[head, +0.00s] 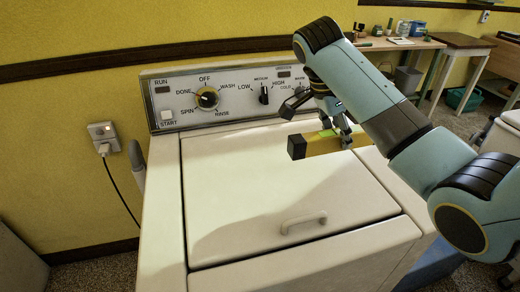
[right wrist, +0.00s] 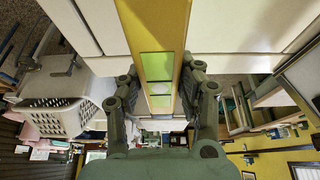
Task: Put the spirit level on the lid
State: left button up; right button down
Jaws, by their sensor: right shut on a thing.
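The spirit level (head: 322,142) is a yellow bar with a dark end cap and a green vial window. My right gripper (head: 335,125) is shut on it and holds it level above the back right part of the washer's white lid (head: 262,192). The lid is closed, with a handle at its front. In the right wrist view the spirit level (right wrist: 157,45) runs up between the fingers of my right gripper (right wrist: 163,88). Part of the bar is hidden behind my arm in the head view. My left gripper is not in view.
The washer's control panel (head: 225,95) with knobs rises behind the lid. A wall outlet (head: 103,137) with a cord is at the left. A workbench (head: 398,44) stands at the back right. The lid's top looks bare.

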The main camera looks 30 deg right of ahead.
aim_at(321, 145)
jog(key=shift+w+a+f, duration=0.15)
jog(key=shift+w+a, duration=0.05)
jog(key=shift+a, duration=0.05)
jog(key=a+f+b, duration=0.1)
jog(key=w+a+f+b, duration=0.1)
jog(key=a+b, duration=0.1)
jog(key=shift+a+f, duration=0.1)
jog(key=shift+f, duration=0.05)
jog(key=w+a+f, duration=0.1)
jog(key=a, duration=0.1)
jog(key=w+a+f, duration=0.1)
jog(key=a, duration=0.1)
jog(key=w+a+f+p, duration=0.1)
jog(key=a, duration=0.1)
jog(key=shift+w+a+f, duration=0.1)
jog(key=shift+w+f, duration=0.1)
jog(key=shift+a+f, duration=0.3)
jog(key=shift+f, duration=2)
jog(key=c, duration=1.3)
grip_release()
jog(key=shift+f, duration=0.15)
jog(key=o, duration=0.4)
